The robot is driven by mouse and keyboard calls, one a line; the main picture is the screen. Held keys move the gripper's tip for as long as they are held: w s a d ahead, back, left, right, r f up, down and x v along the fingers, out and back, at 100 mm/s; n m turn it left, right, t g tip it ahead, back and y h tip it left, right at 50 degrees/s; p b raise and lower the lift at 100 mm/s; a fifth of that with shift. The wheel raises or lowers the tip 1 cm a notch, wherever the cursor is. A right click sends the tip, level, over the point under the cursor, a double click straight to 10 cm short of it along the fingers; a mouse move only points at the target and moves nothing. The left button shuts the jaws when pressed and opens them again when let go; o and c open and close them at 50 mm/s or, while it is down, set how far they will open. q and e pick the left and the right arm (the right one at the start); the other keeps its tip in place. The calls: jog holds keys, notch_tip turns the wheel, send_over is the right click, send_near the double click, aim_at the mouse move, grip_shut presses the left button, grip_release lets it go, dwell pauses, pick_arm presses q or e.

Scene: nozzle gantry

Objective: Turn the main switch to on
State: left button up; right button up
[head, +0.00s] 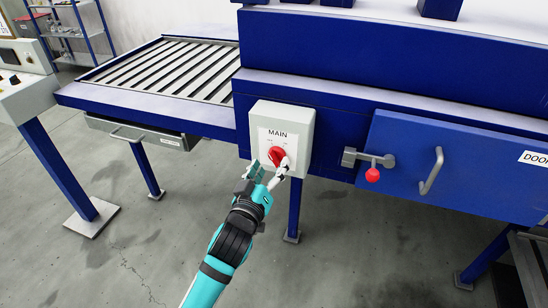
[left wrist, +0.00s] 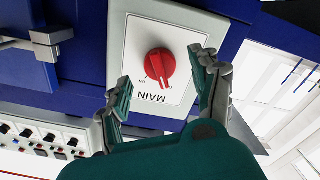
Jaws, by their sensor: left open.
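The main switch is a red rotary knob (head: 276,154) on a light grey box (head: 304,118) labelled MAIN, fixed to the front of the blue machine. The knob shows large in the left wrist view (left wrist: 159,63), with the label upside down. Small marks surround it, but I cannot read its setting for sure. My left gripper (head: 268,167) is open just in front of the box. In the left wrist view its fingers (left wrist: 165,73) stand apart, either side of the knob's lower part in the picture. I cannot tell whether they touch it. My right gripper is not in view.
A blue door with a grey handle (head: 432,171) and a latch with a red ball (head: 373,174) is right of the box. A slatted roller table (head: 165,70) and a drawer (head: 140,133) are to the left. A control panel (head: 22,85) stands at far left. Open floor lies below.

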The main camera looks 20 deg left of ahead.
aim_at(273, 162)
pick_arm(q)
jog(key=shift+w, duration=1.55)
jog(key=shift+c, duration=0.3)
jog(key=c, duration=1.1)
